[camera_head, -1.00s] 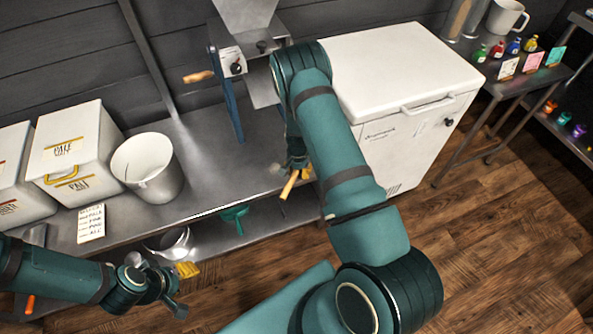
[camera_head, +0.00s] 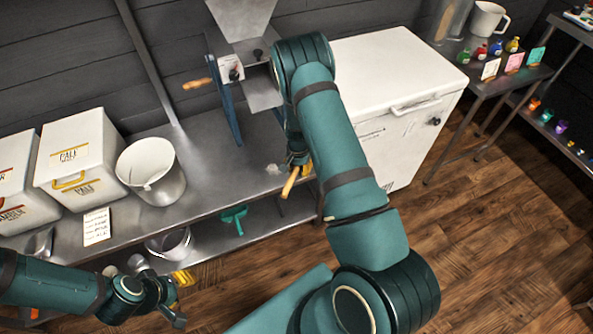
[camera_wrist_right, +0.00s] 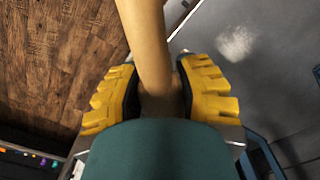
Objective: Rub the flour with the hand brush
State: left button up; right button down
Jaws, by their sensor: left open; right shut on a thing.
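The flour is a small pale patch (camera_head: 273,169) on the steel bench near its front edge. It also shows in the right wrist view (camera_wrist_right: 237,43), up and right of my right gripper. My right gripper (camera_head: 299,168) is shut on the hand brush, whose wooden handle (camera_head: 290,182) sticks out toward the floor side. In the right wrist view the handle (camera_wrist_right: 146,45) runs up between the yellow finger pads (camera_wrist_right: 160,95). The bristles are hidden. The brush is beside the flour; I cannot tell whether it touches the bench. My left gripper (camera_head: 180,298) is open and empty at the lower left, before the bench.
A mill (camera_head: 235,80) with a blue stand rises behind the flour. A white bucket (camera_head: 151,175) and pale malt boxes (camera_head: 78,160) stand left on the bench. A white chest (camera_head: 400,80) adjoins the right. A green scoop (camera_head: 234,217) lies on the lower shelf.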

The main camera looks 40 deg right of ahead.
notch_tip(320, 180, up, 2)
jog(key=shift+p, duration=0.4)
